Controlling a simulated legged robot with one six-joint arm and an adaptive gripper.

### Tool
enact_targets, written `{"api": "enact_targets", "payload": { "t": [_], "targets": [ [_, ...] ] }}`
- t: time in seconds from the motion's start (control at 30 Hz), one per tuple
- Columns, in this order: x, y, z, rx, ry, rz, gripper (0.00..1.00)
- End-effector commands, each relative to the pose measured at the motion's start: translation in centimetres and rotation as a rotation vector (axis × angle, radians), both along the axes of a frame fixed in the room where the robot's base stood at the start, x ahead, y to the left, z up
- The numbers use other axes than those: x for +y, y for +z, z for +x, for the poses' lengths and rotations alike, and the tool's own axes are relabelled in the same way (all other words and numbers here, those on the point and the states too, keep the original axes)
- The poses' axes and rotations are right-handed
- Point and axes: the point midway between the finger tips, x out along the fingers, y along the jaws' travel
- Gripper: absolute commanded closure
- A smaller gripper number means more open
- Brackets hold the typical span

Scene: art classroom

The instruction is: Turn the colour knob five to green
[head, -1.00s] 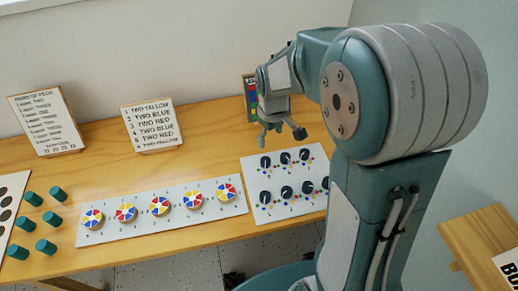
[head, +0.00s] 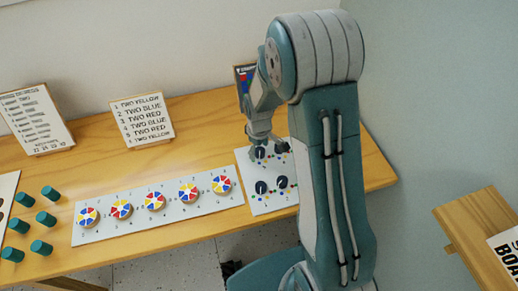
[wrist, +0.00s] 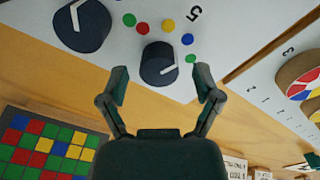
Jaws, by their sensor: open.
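Knob five (wrist: 158,64) is a dark round knob with a white pointer line, beside the printed 5 in the wrist view. Its pointer slants right, roughly toward a green dot (wrist: 190,58). Red, yellow, blue and green dots lie around it. My gripper (wrist: 162,76) is open, its fingers on either side of the knob in the picture; I cannot tell whether they touch it. In the head view my gripper (head: 267,148) is low over the back-left of the white knob panel (head: 287,206), close to a dark knob (head: 260,152).
Another knob (wrist: 82,25) stands close by. A colour-square board (wrist: 48,145) stands behind the panel. A strip of colour wheels (head: 155,201), teal cylinders (head: 46,219) and a word card (head: 143,120) are to the left. Bare wood lies between.

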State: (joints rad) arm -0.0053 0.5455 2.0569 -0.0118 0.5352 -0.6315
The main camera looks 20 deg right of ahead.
Motion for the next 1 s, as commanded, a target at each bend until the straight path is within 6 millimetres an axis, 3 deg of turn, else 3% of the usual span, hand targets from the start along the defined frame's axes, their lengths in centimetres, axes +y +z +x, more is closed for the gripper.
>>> {"api": "enact_targets", "payload": {
  "t": [0.3, 0.37, 0.5, 1.0],
  "targets": [
    [-0.02, -0.40, 0.01, -0.001, 0.000, 0.000, 0.18],
    [-0.02, -0.40, 0.01, -0.001, 0.000, 0.000, 0.40],
    [-0.02, -0.39, 0.03, -0.001, 0.000, 0.000, 1.00],
    [-0.03, -0.50, 0.01, 0.000, -0.085, 0.000, 1.00]
  ]
}}
